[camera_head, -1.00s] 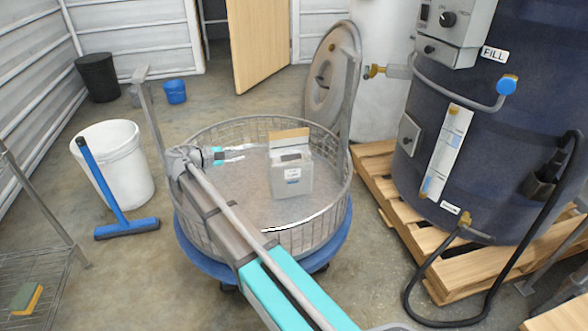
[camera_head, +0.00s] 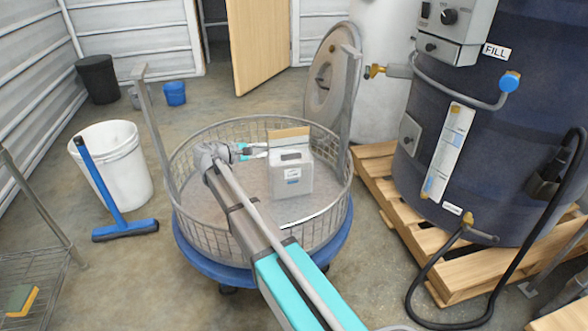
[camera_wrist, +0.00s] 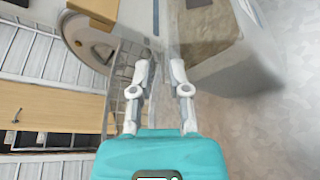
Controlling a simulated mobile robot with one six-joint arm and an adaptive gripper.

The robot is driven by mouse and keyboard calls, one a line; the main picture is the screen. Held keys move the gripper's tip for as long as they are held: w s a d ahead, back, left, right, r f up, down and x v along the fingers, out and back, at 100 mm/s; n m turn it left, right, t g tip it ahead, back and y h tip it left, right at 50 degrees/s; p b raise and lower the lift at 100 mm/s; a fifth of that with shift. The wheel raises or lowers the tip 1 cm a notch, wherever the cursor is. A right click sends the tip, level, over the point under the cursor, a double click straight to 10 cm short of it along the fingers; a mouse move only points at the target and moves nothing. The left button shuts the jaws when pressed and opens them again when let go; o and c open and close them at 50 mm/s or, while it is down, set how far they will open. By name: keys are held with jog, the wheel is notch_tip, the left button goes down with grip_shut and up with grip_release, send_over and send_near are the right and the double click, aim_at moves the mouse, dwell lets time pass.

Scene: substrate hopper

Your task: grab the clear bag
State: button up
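The clear bag (camera_head: 292,180) stands upright inside a round wire basket (camera_head: 192,222), with a small label on its front and a tan strip above its top. My gripper (camera_head: 262,150) is at the bag's upper left side in the head view. In the wrist view the clear bag (camera_wrist: 212,50) looms large at the right, showing brown contents. There the two fingers of my gripper (camera_wrist: 160,68) are apart, with the right finger overlapping the bag's near edge. I cannot tell whether it touches. Nothing is visibly held between the fingers.
The basket sits on a blue wheeled base (camera_head: 345,225). A round metal lid (camera_head: 322,78) stands behind it. A dark blue tank (camera_head: 505,120) on a wooden pallet (camera_head: 400,215) is at the right. A white bucket (camera_head: 125,168) and a blue squeegee (camera_head: 125,230) are at the left.

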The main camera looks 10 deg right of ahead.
aim_at(275, 149)
jog(key=shift+d, duration=0.1)
jog(key=b+x, duration=0.1)
jog(key=x, duration=0.2)
jog(key=shift+s+d+f, duration=0.1)
jog(key=shift+f, duration=0.1)
jog(key=shift+x, duration=0.9)
jog(key=shift+r, duration=0.15)
grip_shut()
